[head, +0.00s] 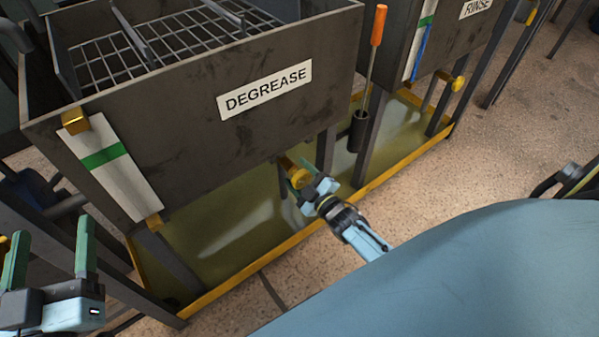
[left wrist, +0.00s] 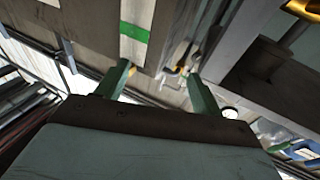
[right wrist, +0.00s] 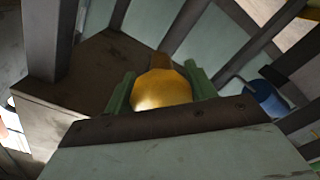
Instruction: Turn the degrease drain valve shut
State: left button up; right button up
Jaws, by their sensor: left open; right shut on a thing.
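The degrease tank (head: 200,120) is a dark metal tank with a white DEGREASE label (head: 265,89). The yellow drain valve (head: 298,176) is low under its front, and its rounded yellow body shows close up in the right wrist view (right wrist: 162,90). My right gripper (head: 308,186) is at the valve, its green fingers (right wrist: 158,95) on both sides of the yellow part, shut on it. The handle's angle is hard to tell. My left gripper (head: 48,255) is open and empty at the lower left, away from the valve; its fingers also show in the left wrist view (left wrist: 160,85).
A yellow-edged drip tray (head: 230,277) with greenish liquid lies under the tanks. An orange-handled tool (head: 377,26) stands in a dark holder (head: 358,130) at the tank's right. A rinse tank (head: 450,45) is at the back right. Speckled floor (head: 510,130) at right is clear.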

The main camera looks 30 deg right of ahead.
jog(key=m, duration=0.4)
jog(key=shift+a+f+m+p, duration=0.1)
jog(key=shift+a+m+p, duration=0.05)
jog(key=shift+m+p, duration=0.2)
pick_arm(q)
jog(key=shift+s+a+f+g+y+p, duration=0.1)
jog(key=shift+a+f+g+y, duration=0.15)
jog(key=shift+f+g, duration=0.55)
jog(key=shift+s+a+f+g+y+p, duration=0.15)
jog(key=shift+f+g+y, duration=0.2)
jog(key=shift+f, duration=0.7)
jog(key=shift+w+a+f+g+y+p, duration=0.1)
jog(key=shift+a+f+g+y, duration=0.1)
jog(key=shift+f+g, duration=0.6)
pick_arm(e)
jog(key=shift+a+m, duration=0.1)
jog(key=shift+m, duration=1.85)
pick_arm(q)
jog(key=shift+f, duration=0.25)
pick_arm(e)
jog(key=shift+m, duration=0.3)
jog(key=o, duration=1)
jog(key=shift+c, duration=0.2)
jog(key=shift+s, duration=0.1)
